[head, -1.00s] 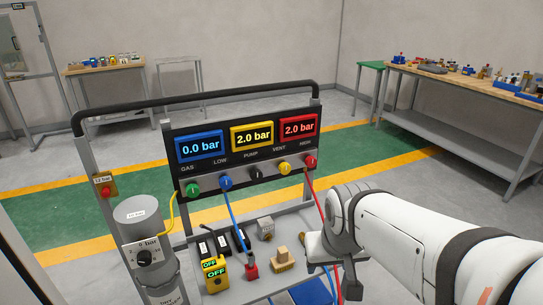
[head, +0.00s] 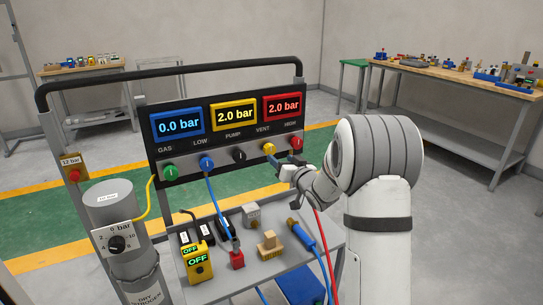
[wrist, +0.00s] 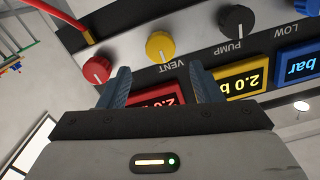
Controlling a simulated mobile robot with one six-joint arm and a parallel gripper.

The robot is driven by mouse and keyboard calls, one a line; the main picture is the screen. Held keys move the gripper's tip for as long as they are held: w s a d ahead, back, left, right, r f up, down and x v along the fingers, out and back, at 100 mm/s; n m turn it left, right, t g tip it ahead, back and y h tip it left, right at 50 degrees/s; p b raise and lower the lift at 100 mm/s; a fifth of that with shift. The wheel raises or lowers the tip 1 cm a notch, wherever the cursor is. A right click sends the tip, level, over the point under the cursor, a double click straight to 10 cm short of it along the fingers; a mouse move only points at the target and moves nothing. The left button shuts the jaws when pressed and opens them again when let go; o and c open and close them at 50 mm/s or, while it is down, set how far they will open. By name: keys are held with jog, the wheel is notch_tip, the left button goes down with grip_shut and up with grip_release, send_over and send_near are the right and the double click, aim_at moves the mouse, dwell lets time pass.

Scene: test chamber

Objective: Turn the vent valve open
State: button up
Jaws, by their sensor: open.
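The yellow vent valve knob (head: 269,149) sits on the panel between the black pump knob and the red high knob. In the wrist view the yellow knob (wrist: 160,45) shows ahead of the gap between my fingers, lined up with its middle. My gripper (head: 283,167) is open and empty in front of the panel, close to the yellow and red knobs; its two blue fingers also show in the wrist view (wrist: 160,67). I cannot tell whether a finger touches the knob. The left finger in the wrist view is close to the red knob (wrist: 98,69).
The panel's displays read 0.0 bar on blue (head: 177,122), 2.0 bar on yellow (head: 233,114) and 2.0 bar on red (head: 283,105). A red hose (head: 322,232) hangs below my gripper. A gas cylinder (head: 113,210) stands left. Below is a shelf with a wooden block (head: 269,242).

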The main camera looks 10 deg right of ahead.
aim_at(271, 151)
jog(key=x, duration=0.7)
jog(key=shift+w+a, duration=0.1)
jog(key=shift+w, duration=0.1)
jog(key=shift+c, duration=0.5)
jog(key=shift+f, duration=0.1)
jog(key=c, duration=0.9)
